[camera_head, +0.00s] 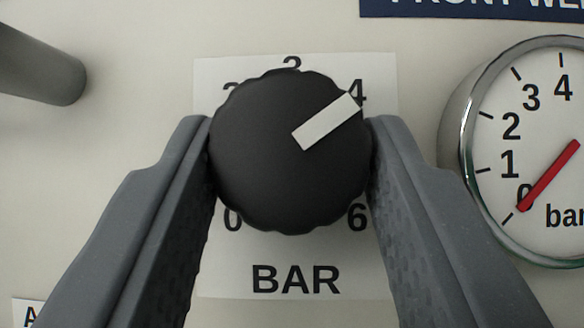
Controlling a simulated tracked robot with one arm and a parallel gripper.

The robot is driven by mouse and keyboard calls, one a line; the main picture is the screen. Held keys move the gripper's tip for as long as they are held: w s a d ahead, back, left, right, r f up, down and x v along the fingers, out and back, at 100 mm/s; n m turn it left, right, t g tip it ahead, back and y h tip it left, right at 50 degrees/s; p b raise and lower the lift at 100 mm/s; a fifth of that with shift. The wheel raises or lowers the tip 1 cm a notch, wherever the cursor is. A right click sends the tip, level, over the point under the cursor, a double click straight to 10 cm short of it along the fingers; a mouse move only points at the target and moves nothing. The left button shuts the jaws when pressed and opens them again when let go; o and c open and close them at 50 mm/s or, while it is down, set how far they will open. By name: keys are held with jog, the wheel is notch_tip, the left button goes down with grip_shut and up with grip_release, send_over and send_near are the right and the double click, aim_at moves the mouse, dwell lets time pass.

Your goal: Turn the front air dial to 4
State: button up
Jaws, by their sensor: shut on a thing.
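The front air dial (265,165) is a round black knob with a scalloped edge, in the middle of the view. Its white pointer bar (326,121) points up and right, at the 4 on the scale. The white scale plate (292,262) behind it shows BAR below, with 3 at the top, 0 at lower left and 6 at lower right. Some numbers are partly hidden by the knob and fingers. My gripper (290,145) is shut on the dial, one grey finger on its left side and one on its right.
A round gauge (545,150) with a chrome rim stands close to the right finger; its red needle points to about 0 bar. A grey cylindrical bar (45,70) juts in at upper left. A dark blue sign (470,10) is cut off at upper right.

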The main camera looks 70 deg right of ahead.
jog(key=shift+w+a+r+n+t+y+p, duration=0.1)
jog(key=shift+r+n+t+y+p, duration=0.25)
jog(key=shift+n+t+p, duration=0.6)
jog(key=shift+f+n+p, duration=0.1)
jog(key=shift+n+p, duration=0.35)
jog(key=o, duration=1)
jog(key=shift+w+f, duration=0.1)
jog(key=shift+f, duration=0.05)
jog(key=p+v, duration=0.1)
jog(key=v, duration=1.2)
jog(key=shift+s+a, duration=0.25)
jog(key=shift+a, duration=0.1)
